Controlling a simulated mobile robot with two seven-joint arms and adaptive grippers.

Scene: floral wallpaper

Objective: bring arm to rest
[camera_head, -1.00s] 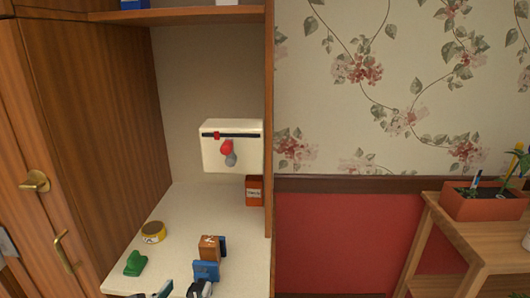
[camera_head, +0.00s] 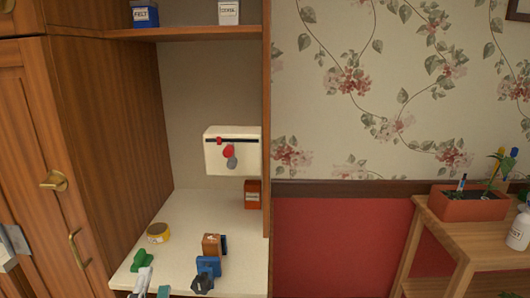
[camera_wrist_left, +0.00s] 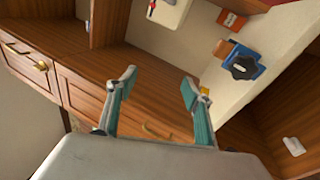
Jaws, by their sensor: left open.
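My left gripper (camera_head: 153,284) shows at the bottom of the head view, in front of the cream counter (camera_head: 190,262). In the left wrist view its two teal-padded fingers (camera_wrist_left: 157,86) stand wide apart with nothing between them. Past the fingers are the wooden cabinet front (camera_wrist_left: 145,98) and the counter. A blue box (camera_head: 208,265) with a black part stands to the right of the gripper; the wrist view also shows it (camera_wrist_left: 236,70). My right gripper is in neither view.
A green object (camera_head: 142,261), a yellow tape roll (camera_head: 158,232) and a brown box (camera_head: 211,244) are on the counter. An orange-red box (camera_head: 252,194) is at its back right. Brass handles (camera_head: 78,249) mark the left cabinet. A wooden stand (camera_head: 433,220) holds a planter (camera_head: 470,203) at right.

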